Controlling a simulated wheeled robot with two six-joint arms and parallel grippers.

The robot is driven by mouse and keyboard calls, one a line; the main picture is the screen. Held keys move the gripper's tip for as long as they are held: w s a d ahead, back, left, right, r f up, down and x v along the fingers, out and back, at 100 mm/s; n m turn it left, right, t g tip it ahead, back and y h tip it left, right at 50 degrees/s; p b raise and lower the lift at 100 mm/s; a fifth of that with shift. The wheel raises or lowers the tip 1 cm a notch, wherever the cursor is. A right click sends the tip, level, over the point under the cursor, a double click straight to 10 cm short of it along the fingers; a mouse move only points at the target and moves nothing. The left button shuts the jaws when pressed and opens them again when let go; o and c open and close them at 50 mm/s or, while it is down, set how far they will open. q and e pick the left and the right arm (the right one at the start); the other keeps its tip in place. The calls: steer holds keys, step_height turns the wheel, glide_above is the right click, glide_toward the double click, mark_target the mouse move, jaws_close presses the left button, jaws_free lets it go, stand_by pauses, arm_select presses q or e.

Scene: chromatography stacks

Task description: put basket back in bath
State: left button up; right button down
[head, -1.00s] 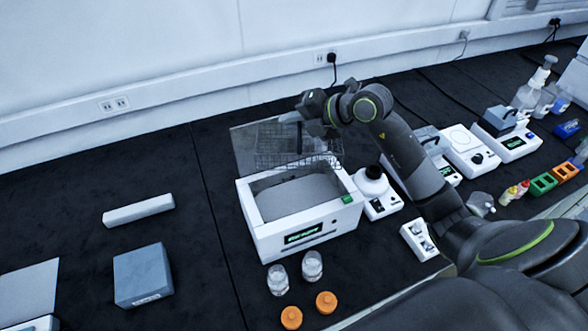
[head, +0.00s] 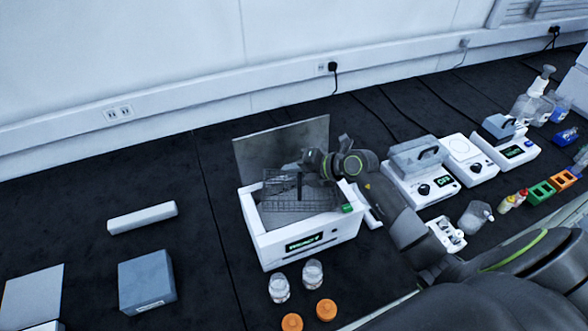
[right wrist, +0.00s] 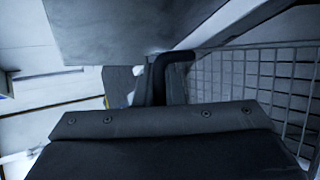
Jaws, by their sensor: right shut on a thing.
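The wire basket (head: 290,203) is in the opening of the white bath (head: 315,237), its lower part inside the walls. How deep it sits and whether it touches the floor of the bath cannot be told. My right gripper (head: 297,184) is at the basket's upper part, shut on it. In the right wrist view the basket's wire mesh (right wrist: 255,78) fills the right side, beside my gripper (right wrist: 172,78). The bath's grey lid (head: 285,145) stands open behind it. My left gripper is not in view.
Two glass jars (head: 313,273) and two orange caps (head: 326,310) are in front of the bath. A blue-grey box (head: 147,281) and a white bar (head: 142,217) lie to the left. Lab devices (head: 424,172) stand to the right.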

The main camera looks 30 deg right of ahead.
steer(key=shift+f, duration=0.2)
steer(key=c, duration=1.5)
jaws_free()
steer(key=shift+r, duration=0.35)
steer(key=shift+s+d, duration=0.25)
steer(key=shift+b+v, duration=0.9)
steer(key=shift+v, duration=4.75)
